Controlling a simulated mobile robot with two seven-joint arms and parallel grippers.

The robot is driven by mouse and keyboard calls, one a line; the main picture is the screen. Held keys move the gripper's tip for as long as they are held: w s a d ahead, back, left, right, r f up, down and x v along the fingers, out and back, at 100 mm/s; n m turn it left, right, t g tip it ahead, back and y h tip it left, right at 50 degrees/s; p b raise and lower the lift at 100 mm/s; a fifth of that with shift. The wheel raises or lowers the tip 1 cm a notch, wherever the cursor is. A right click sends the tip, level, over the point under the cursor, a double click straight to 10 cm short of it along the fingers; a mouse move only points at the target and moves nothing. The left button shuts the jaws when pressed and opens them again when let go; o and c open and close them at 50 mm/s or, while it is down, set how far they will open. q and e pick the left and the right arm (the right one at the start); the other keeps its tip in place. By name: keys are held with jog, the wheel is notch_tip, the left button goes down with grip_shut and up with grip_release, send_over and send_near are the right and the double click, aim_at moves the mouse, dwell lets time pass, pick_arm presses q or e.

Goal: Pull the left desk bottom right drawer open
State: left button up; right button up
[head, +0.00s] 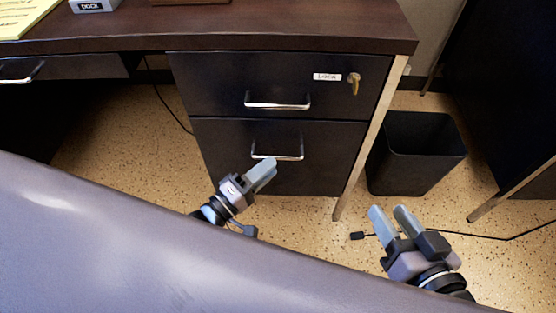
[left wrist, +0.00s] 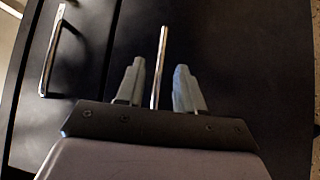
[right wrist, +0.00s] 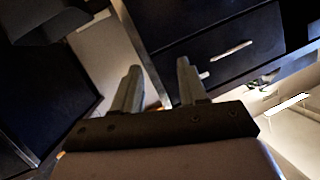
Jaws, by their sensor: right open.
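The bottom right drawer (head: 330,170) of the left desk has a dark front and looks closed, below a second drawer. Its silver handle (head: 290,158) is a horizontal bar. My left gripper (head: 262,172) is just in front of this handle. In the left wrist view the handle (left wrist: 163,55) runs between the two open fingers, with a gap on each side; I cannot tell how deep between them it sits. My right gripper (head: 390,217) is open and empty, low over the floor to the right of the drawers.
The upper drawer (head: 220,85) has its own handle (head: 277,106), a white label and a key (head: 354,82) in its lock. A black waste bin (head: 415,150) stands right of the desk leg (head: 370,140). A black cable (head: 490,237) lies on the speckled floor. The desktop (head: 300,25) overhangs the drawers.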

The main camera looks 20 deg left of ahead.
pick_arm(q)
jog(key=x, duration=0.3)
jog(key=shift+w+d+b, duration=0.2)
jog(key=shift+w+b, duration=0.1)
jog(key=shift+b, duration=0.1)
grip_shut()
jog(key=shift+s, duration=0.1)
